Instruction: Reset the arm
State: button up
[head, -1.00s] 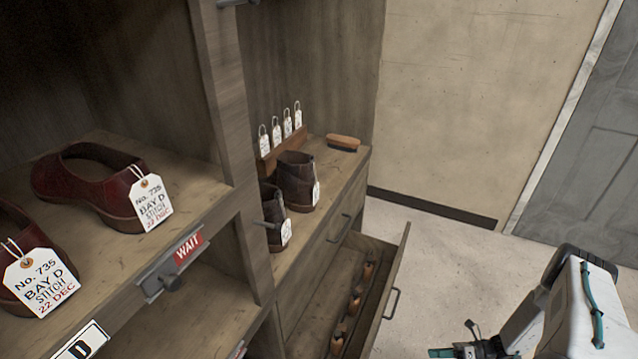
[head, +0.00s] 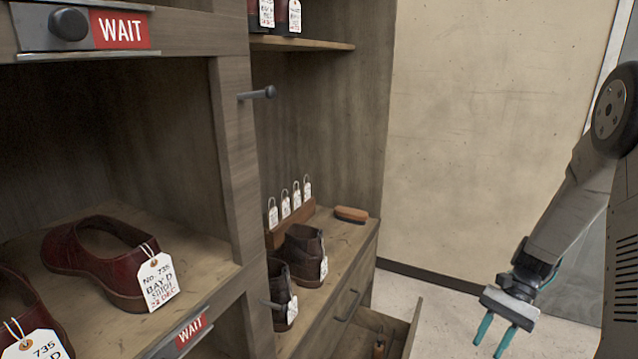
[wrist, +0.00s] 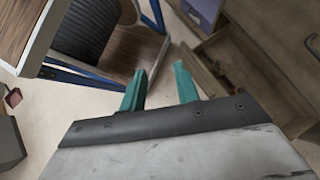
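My gripper (head: 494,335) is at the lower right of the head view, in front of the pale wall and to the right of the cabinet. Its two teal fingers point down and stand apart with nothing between them. The wrist view also shows the open fingers of my gripper (wrist: 159,84), with floor behind them. My arm comes down to it from the right edge of the head view, bent at a dark round joint.
An open drawer (head: 410,318) juts out below the counter, left of my gripper. Dark boots (head: 304,254) and a brush (head: 351,214) stand on the counter. Red tagged shoes (head: 98,262) sit on the left shelf. The wrist view shows a dark ribbed chair (wrist: 84,28) and a blue-framed table (wrist: 38,30).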

jog(key=s+a+r+n+t+h, duration=0.2)
jog(key=s+a+r+n, duration=0.2)
jog(key=s+r, duration=0.2)
jog(key=s+a+r+n+t+h, duration=0.2)
jog(key=s+a+r, duration=0.3)
jog(key=r, duration=0.6)
jog(key=s+a+r+n+t+h, duration=0.2)
jog(key=s+a+r+n+h, duration=0.1)
jog(key=s+a+r+n, duration=0.2)
notch_tip(320, 180, up, 3)
jog(key=shift+s+r+n+t+h, duration=0.15)
jog(key=shift+s+n+t+h, duration=0.15)
jog(key=shift+s, duration=0.85)
